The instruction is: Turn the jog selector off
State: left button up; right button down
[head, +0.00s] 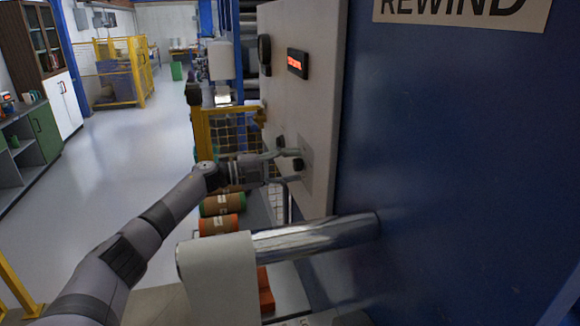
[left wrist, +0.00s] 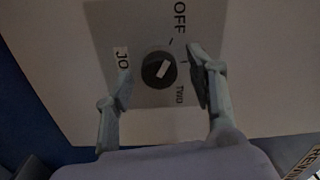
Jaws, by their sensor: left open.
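In the head view the small dark knob (head: 298,164) is on the side of the light control panel (head: 312,100). My left gripper (head: 289,165) is open at the panel, and in the left wrist view its fingers (left wrist: 160,82) are on either side of the knob, apparently apart from it.
A red-lit display (head: 297,64) and a dark control (head: 264,48) sit higher on the panel. A shiny roller (head: 310,236) projects below my left gripper. The blue machine wall (head: 450,160) fills the right. Open floor (head: 140,150) lies left.

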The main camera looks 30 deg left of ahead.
pick_arm(q)
jog(key=v, duration=1.2)
jog(key=shift+a, duration=0.1)
